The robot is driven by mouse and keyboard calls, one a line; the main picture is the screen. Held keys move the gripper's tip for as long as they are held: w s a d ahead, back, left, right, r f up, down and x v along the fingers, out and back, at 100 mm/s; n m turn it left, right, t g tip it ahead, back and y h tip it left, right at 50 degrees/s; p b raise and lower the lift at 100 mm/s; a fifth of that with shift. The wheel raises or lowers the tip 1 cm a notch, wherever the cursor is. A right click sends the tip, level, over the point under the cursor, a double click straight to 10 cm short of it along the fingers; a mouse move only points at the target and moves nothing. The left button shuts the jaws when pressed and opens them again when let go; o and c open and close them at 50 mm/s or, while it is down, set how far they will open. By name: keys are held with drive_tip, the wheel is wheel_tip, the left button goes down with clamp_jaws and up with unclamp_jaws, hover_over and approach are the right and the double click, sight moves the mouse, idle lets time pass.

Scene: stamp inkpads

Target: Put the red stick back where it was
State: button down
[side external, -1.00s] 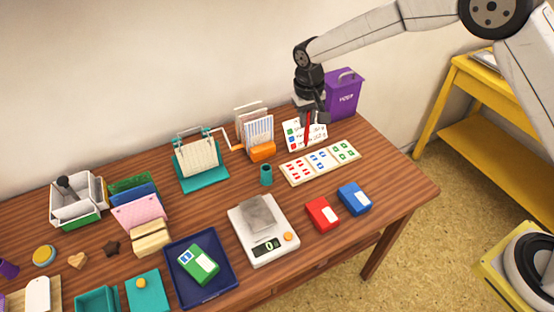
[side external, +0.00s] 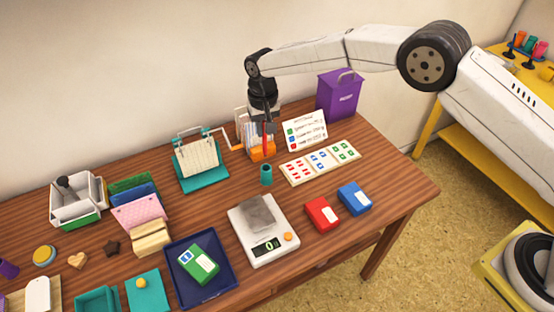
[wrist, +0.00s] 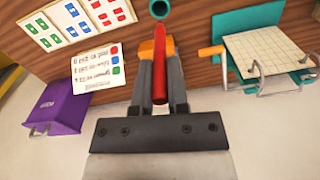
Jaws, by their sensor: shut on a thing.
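My gripper (side external: 265,124) is shut on the red stick (wrist: 160,70), which points down from the jaws. In the side external view the red stick (side external: 265,138) is upright in front of the letter rack and above the orange block. A small teal cup (side external: 266,176) stands on the table just below the stick's lower end, with a gap between them. In the wrist view the teal cup (wrist: 160,8) is at the top edge, in line with the stick's far end. The orange block (wrist: 146,50) is partly hidden behind the stick and fingers.
A card with coloured squares (side external: 305,135) leans to the right, by a purple bin (side external: 340,96). A teal stand with a grid sheet (side external: 198,160) is to the left. A scale (side external: 264,230) stands in front.

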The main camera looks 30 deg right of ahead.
sight(265, 154)
drive_tip(key=shift+f, duration=4.95)
drive_tip(key=shift+f, duration=0.15)
drive_tip(key=c, duration=0.6)
unclamp_jaws()
wheel_tip(265, 154, up, 12)
drive_tip(key=shift+r, duration=0.2)
drive_tip(key=shift+d, duration=0.1)
